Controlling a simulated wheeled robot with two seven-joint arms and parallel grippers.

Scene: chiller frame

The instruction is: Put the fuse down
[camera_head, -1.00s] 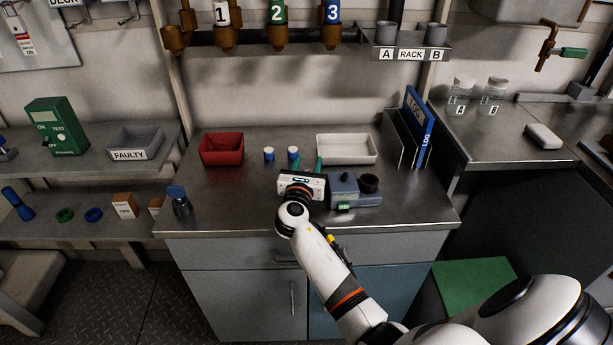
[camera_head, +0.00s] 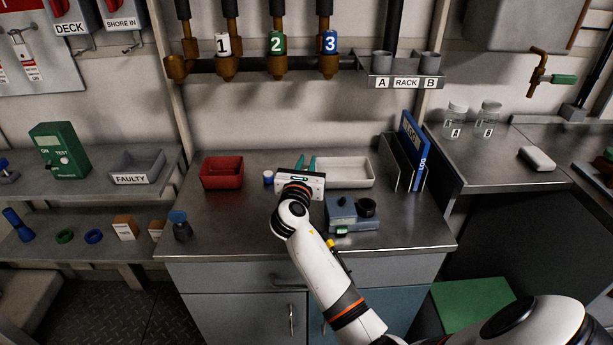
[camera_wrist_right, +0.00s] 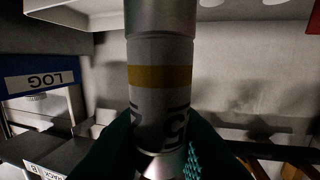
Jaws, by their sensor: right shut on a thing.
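My right gripper (camera_head: 306,163) reaches over the counter with its teal fingertips pointing away from me, in front of the white tray (camera_head: 347,173). In the right wrist view its fingers (camera_wrist_right: 160,145) are shut on a fuse (camera_wrist_right: 160,90), a grey cylinder with metal ends, a yellow band and partly covered dark print. In the head view the gripper body hides the fuse. A small blue-topped white cylinder (camera_head: 268,178) stands just left of the gripper. I cannot tell the fuse's height above the counter. My left gripper is not in view.
A red bin (camera_head: 222,172) stands at the left of the counter (camera_head: 240,232). A blue-grey device (camera_head: 346,213) with a black knob is right of my wrist. A blue LOG binder (camera_head: 411,150) stands at the right. The front left of the counter is mostly clear.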

